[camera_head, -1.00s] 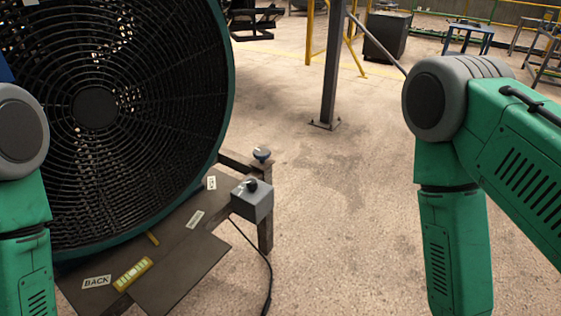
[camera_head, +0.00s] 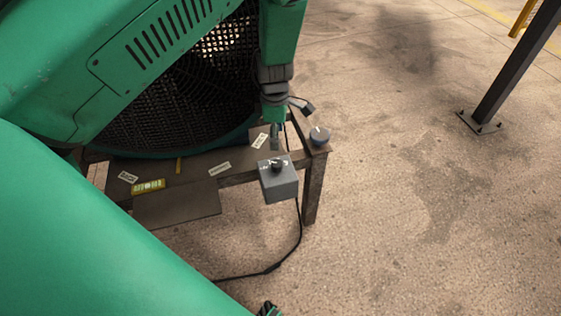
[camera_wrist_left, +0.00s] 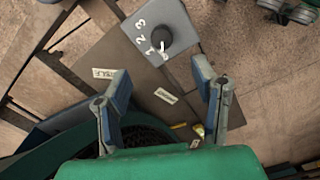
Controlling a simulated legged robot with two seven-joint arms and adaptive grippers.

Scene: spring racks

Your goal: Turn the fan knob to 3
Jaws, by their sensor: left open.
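The grey control box (camera_head: 279,187) with its black knob (camera_head: 277,164) stands at the table's front edge in the head view. In the left wrist view the box (camera_wrist_left: 178,17) shows white digits 1, 2 and 3 beside the round black knob (camera_wrist_left: 161,38). A white mark lies at the knob's lower edge; I cannot tell exactly where it points. My left gripper (camera_head: 289,122) is open and empty, just behind the box. In the left wrist view its fingers (camera_wrist_left: 161,72) are spread wide, with the knob beyond their tips. A dark tip at the head view's bottom edge may be my right gripper (camera_head: 268,309).
The large fan (camera_head: 185,105) stands on the dark table (camera_head: 178,207), partly behind my arm. A black cable (camera_head: 272,267) runs from the box.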

